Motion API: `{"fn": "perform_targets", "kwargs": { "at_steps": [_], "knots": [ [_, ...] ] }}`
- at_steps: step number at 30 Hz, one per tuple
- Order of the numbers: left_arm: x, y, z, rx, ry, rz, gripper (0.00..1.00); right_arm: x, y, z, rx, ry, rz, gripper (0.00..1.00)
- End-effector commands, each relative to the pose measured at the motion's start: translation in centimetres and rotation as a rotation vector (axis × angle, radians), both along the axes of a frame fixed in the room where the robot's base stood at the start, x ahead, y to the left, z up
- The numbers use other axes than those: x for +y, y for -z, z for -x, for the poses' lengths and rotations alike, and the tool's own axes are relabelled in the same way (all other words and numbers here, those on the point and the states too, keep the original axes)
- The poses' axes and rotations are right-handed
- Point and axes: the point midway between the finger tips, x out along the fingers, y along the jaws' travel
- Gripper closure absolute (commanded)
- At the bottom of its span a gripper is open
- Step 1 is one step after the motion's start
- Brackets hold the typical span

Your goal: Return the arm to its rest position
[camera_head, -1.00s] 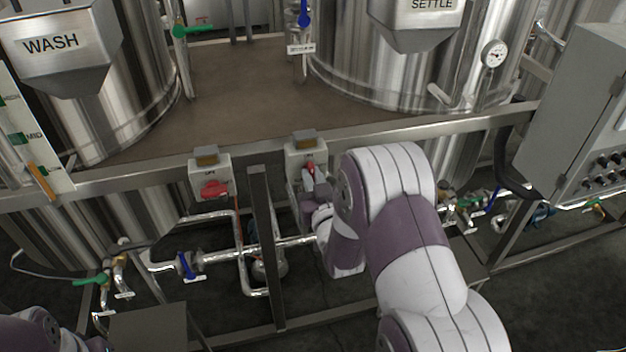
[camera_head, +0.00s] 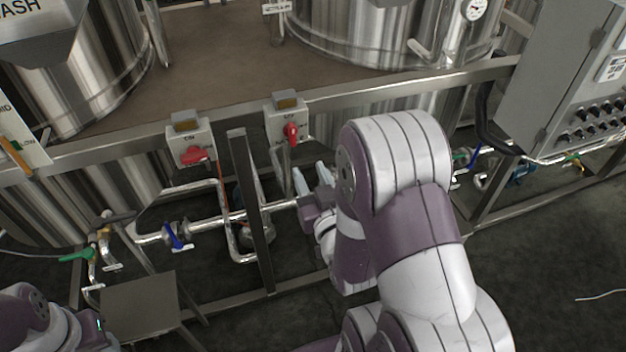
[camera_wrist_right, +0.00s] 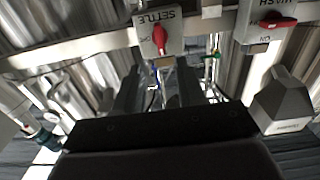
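My right gripper (camera_head: 312,178) is below the right switch box (camera_head: 288,119), clear of its red handle (camera_head: 291,133). The arm comes up from the lower right and hides part of the pipework. In the right wrist view the two dark fingers (camera_wrist_right: 158,92) stand apart with nothing gripped between them. Beyond them is the box marked SETTLE (camera_wrist_right: 158,32), with its red handle (camera_wrist_right: 160,42) pointing along the box's length. Part of my left arm (camera_head: 30,322) shows at the lower left; its gripper cannot be made out.
A second switch box (camera_head: 188,142) has its red handle (camera_head: 198,155) turned sideways. A steel frame rail (camera_head: 350,103), an upright post (camera_head: 250,210) and pipes (camera_head: 225,222) are close to the right gripper. A grey control cabinet (camera_head: 555,80) stands at the right. Open floor (camera_head: 545,270) shows lower right.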

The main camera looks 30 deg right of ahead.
Motion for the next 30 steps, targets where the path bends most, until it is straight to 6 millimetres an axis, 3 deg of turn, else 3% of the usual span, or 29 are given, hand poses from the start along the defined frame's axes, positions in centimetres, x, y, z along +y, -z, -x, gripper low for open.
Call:
{"fn": "perform_targets", "kwargs": {
  "at_steps": [5,20,23,24,27,30],
  "knots": [
    [0.0,-0.1,0.0,0.000,0.000,0.000,0.62,0.3,0.0,1.4,0.001,0.000,0.000,0.61],
    [0.0,-0.1,0.0,0.000,0.000,0.000,0.62,0.3,0.3,1.4,0.014,0.000,-0.003,0.61],
    [0.0,0.0,0.0,0.000,0.000,0.000,0.62,0.4,3.4,1.7,0.160,0.003,-0.040,0.61],
    [0.0,-0.1,0.0,0.000,0.000,0.000,0.62,0.4,5.5,2.2,0.272,0.006,-0.069,0.61],
    [0.0,-0.5,0.0,0.000,0.000,0.000,0.62,0.7,9.3,3.7,0.604,0.011,-0.150,0.61],
    [0.0,-2.1,0.0,0.000,0.000,0.000,0.62,2.3,9.7,6.2,0.953,-0.014,-0.219,0.61]
  ]
}}
